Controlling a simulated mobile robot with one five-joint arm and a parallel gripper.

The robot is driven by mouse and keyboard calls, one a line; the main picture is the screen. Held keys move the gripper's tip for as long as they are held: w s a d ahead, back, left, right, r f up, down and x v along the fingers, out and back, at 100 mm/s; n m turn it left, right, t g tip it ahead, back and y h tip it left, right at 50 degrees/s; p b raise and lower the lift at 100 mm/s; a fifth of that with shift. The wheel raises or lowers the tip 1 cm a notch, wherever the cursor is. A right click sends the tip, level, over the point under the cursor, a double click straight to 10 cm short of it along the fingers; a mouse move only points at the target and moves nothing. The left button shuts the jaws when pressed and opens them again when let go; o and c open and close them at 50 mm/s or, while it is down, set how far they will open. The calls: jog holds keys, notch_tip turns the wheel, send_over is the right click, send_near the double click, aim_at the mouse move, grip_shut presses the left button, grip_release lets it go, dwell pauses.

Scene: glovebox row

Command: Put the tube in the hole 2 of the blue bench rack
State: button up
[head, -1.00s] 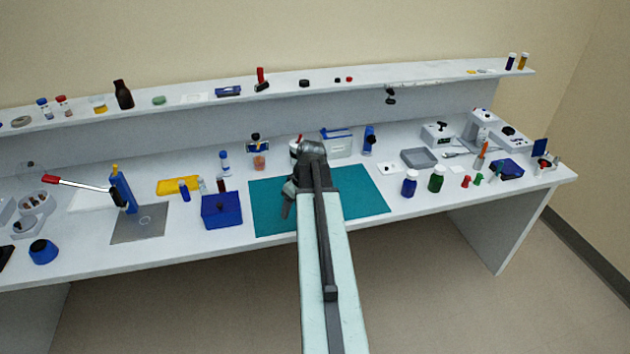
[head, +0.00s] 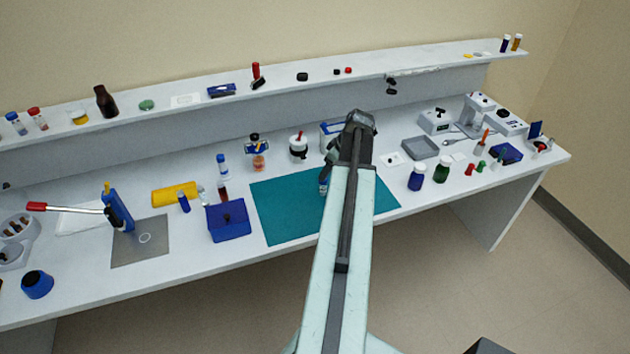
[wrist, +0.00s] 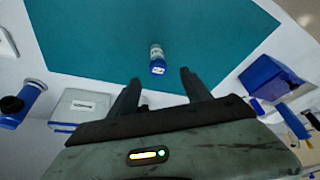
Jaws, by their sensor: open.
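The tube (wrist: 157,58), a small vial with a blue part and a pale label, is on the teal mat, just beyond my fingertips in the wrist view. In the head view its blue and white part (head: 323,186) shows beside my arm. I cannot tell whether it stands or lies. My gripper (wrist: 160,77) is open and empty, its two fingers apart on either side of the tube's line. In the head view my arm partly hides the gripper. A blue box-shaped block (head: 229,222) stands left of the mat and may be the rack; it also shows in the wrist view (wrist: 268,77). Its holes cannot be made out.
The teal mat (head: 280,215) is otherwise clear. Left of the blue block are a yellow rack (head: 174,194) and small vials. Behind the mat stand a white pot (head: 298,148) and a box with blue trim. Blue and green bottles (head: 416,178) stand at its right.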

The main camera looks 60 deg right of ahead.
aim_at(323, 187)
jog(key=b+x, duration=0.7)
jog(key=x, duration=0.1)
jog(key=shift+d, duration=0.2)
jog(key=shift+r, duration=0.2)
grip_shut()
